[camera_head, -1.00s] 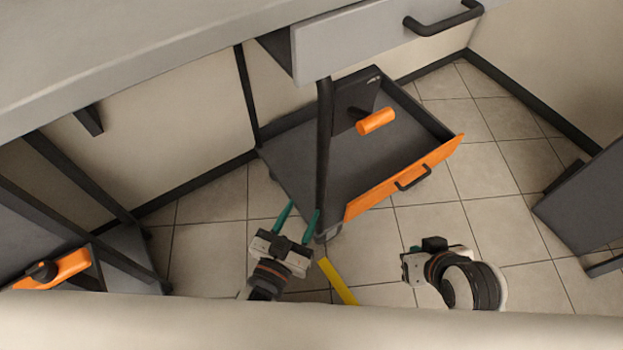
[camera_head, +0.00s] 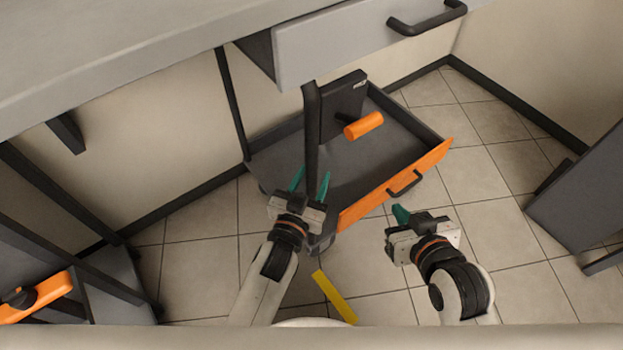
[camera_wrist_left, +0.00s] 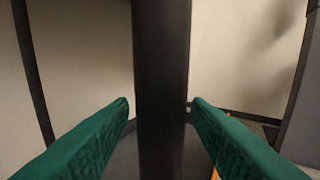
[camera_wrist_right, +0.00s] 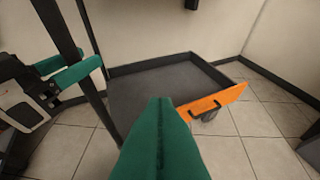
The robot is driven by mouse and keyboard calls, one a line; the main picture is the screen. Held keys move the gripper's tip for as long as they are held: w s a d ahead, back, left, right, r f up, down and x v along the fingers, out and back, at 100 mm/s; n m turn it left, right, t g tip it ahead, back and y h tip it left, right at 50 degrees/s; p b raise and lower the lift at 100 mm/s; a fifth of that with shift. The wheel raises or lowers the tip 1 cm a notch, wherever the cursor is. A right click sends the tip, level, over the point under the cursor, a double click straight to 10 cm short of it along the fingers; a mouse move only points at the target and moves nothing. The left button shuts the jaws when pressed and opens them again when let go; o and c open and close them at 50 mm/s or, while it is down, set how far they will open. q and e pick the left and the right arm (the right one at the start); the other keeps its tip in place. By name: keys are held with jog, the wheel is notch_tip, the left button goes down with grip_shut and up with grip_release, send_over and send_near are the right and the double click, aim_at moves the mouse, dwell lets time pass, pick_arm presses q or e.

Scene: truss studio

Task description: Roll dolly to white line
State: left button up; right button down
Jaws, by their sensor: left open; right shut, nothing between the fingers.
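The dolly (camera_head: 275,162) is a low dark grey tray with an orange front panel (camera_head: 360,205), a small black handle and dark upright posts. My left gripper (camera_head: 310,182) is open, with its green fingers on either side of the near dark post (camera_head: 311,130). In the left wrist view the post (camera_wrist_left: 161,70) stands upright between the fingers, with a gap visible on the left side. My right gripper (camera_head: 402,214) is shut and empty, just in front of the orange panel near its handle (camera_head: 405,182). No white line shows; a yellow strip (camera_head: 334,298) lies on the floor.
An orange cylinder (camera_head: 363,126) and a dark upright panel are at the dolly's back. A grey worktop with a drawer (camera_head: 350,40) overhangs it. Dark furniture stands at right (camera_head: 585,195) and left (camera_head: 110,280). Tiled floor is free to the right.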

pick_arm(q)
grip_shut()
